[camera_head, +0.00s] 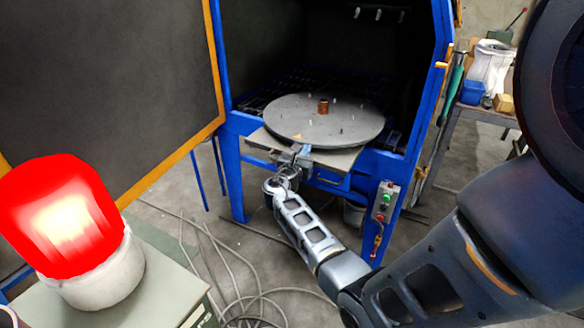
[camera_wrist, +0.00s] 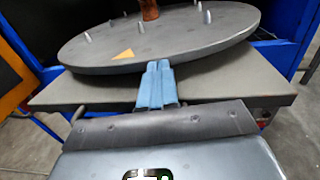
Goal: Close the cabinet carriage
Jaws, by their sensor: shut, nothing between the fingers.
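The cabinet carriage is a flat grey platform (camera_head: 350,157) bearing a round grey turntable (camera_head: 350,122) with several pegs and a brown centre piece. It sits at the mouth of the blue-framed cabinet (camera_head: 232,165), its front edge sticking out a little. In the wrist view the platform (camera_wrist: 235,82) lies under the turntable (camera_wrist: 110,50), which carries an orange triangle. My gripper (camera_head: 303,150) is at the platform's front edge. Its light blue fingers (camera_wrist: 158,72) are together and empty, their tips close to the turntable rim. I cannot tell whether they touch it.
The cabinet's dark door (camera_head: 110,75) stands open on the left. A control box (camera_head: 385,200) is on the right post. A red-topped white drum (camera_head: 95,262) stands at the lower left. Cables (camera_head: 240,275) lie on the floor. A bench (camera_head: 480,112) with containers is at the right.

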